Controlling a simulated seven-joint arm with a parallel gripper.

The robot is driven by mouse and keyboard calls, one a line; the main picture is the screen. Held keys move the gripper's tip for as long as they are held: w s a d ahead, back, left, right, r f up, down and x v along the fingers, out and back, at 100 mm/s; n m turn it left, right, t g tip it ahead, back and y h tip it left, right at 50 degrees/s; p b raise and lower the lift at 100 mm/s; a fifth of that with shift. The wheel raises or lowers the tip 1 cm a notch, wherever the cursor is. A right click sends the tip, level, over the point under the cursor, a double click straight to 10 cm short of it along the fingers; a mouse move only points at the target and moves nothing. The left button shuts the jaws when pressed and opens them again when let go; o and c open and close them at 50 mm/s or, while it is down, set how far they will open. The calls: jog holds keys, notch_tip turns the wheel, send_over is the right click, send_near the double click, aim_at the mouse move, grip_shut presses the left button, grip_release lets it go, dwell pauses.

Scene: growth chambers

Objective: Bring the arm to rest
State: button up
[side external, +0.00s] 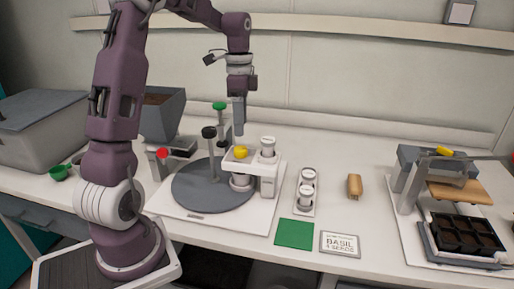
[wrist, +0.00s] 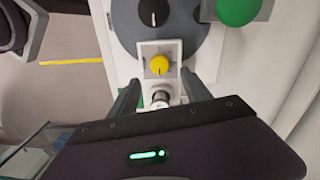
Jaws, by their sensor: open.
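My gripper (side external: 239,128) points straight down above the device with the yellow knob (side external: 241,152), its fingertips a little over the knob. In the wrist view my gripper (wrist: 161,82) has its two fingers apart, with nothing held between them. The yellow knob (wrist: 159,65) shows just beyond the fingertips on a white block. A small silver-topped part (wrist: 161,97) shows between the fingers, lower in that view.
A grey turntable (side external: 200,195) with a black-knobbed post (side external: 209,133) and a green-knobbed post (side external: 219,106) stand close by. Capped jars (side external: 307,185), a wooden block (side external: 354,186), a green square (side external: 294,234), a BASIL card (side external: 340,244) and a seed tray (side external: 465,238) lie rightward.

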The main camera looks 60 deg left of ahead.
jog(key=s+d+r+n+t+y, duration=0.1)
jog(key=s+d+r, duration=0.15)
jog(key=d, duration=0.35)
jog(key=s+d+r+n+t, duration=0.1)
jog(key=s+d+r, duration=0.1)
jog(key=d+r, duration=0.3)
jog(key=s+d+f+n+t, duration=0.2)
jog(key=s+d+n+t, duration=0.2)
jog(key=s+d, duration=0.7)
jog(key=s+n, duration=0.1)
jog(key=s, duration=0.2)
jog(key=shift+s+d+h, duration=0.2)
jog(key=shift+s+h, duration=0.1)
